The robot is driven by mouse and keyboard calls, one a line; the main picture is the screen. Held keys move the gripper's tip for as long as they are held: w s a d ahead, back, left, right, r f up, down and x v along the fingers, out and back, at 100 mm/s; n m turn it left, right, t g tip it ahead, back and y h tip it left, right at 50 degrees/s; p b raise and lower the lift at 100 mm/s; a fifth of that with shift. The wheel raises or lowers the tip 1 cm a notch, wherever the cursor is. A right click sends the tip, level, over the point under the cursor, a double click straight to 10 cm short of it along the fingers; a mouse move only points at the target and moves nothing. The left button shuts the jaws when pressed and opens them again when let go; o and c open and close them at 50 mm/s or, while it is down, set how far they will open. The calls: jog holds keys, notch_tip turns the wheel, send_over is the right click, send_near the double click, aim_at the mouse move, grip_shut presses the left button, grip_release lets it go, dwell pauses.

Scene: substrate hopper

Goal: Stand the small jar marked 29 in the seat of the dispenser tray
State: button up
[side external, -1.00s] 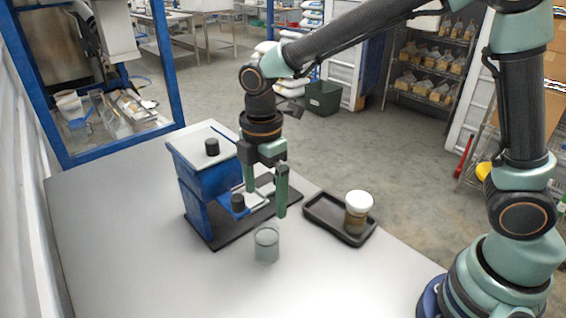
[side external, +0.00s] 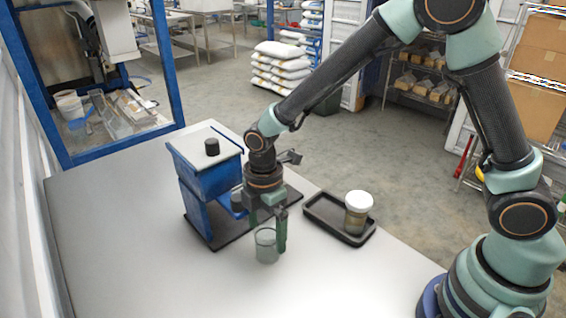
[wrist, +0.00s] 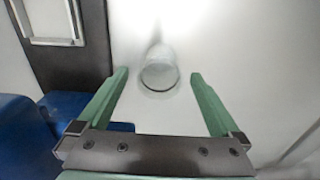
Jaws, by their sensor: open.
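A small clear greenish jar (side external: 266,250) stands upright on the white table in front of the dispenser; I cannot read a number on it. My gripper (side external: 268,238) is open and low over it, pointing down. In the wrist view the jar (wrist: 159,74) shows between my two green fingertips, with a gap on each side. The blue dispenser (side external: 202,180) has a pale top with a black knob and stands on a dark base. A metal-edged frame (wrist: 52,41) lies on that base in the wrist view; my gripper and the dispenser mostly hide it in the side view.
A black tray (side external: 325,226) to the right holds a jar (side external: 357,215) with a white lid and brownish contents. The front of the white table (side external: 170,280) is clear. The blue dispenser body (wrist: 75,108) is close beside my left finger in the wrist view.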

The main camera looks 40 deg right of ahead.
grip_shut()
jog(key=shift+r, duration=0.1)
